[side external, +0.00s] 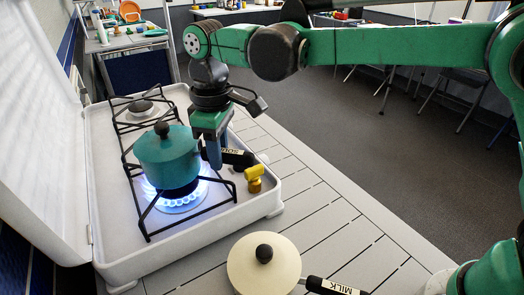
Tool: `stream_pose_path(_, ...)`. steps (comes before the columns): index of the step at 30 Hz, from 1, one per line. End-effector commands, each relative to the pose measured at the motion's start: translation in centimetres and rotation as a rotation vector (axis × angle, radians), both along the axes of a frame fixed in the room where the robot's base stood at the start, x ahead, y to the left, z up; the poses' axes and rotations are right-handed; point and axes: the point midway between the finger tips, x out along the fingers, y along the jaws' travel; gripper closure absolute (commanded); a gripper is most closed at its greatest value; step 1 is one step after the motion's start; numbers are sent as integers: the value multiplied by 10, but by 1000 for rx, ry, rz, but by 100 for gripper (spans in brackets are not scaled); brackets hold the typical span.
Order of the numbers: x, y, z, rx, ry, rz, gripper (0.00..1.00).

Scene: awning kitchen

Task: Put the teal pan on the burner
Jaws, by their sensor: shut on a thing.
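The teal pan (168,160), with a teal lid and a dark knob, is over the lit near burner (178,203) of the white camping stove (120,259). Blue flames show around and below its base. I cannot tell whether the pan rests on the black grate or is slightly above it. My gripper (213,160) points down at the pan's right side and is shut on its dark handle (238,158), which carries a white label. The fingers hide part of the handle.
A cream pan (263,268) with a black handle marked MILK sits on the slatted table (330,225) in front. A yellow knob (254,178) is at the stove's right edge. The far burner (141,107) is empty. The raised white lid (40,130) stands at left.

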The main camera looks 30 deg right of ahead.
Motion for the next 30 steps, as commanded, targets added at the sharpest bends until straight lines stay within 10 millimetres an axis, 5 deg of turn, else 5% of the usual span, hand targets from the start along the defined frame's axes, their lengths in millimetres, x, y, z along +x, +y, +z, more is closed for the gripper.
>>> stream_pose_path(1,0,0,-1,0,0,0,74)
stream_pose_path(4,0,0,-1,0,0,0,45)
stream_pose_path(17,0,0,7,0,0,0,45)
stream_pose_path(30,0,0,82,-1,1,0,45)
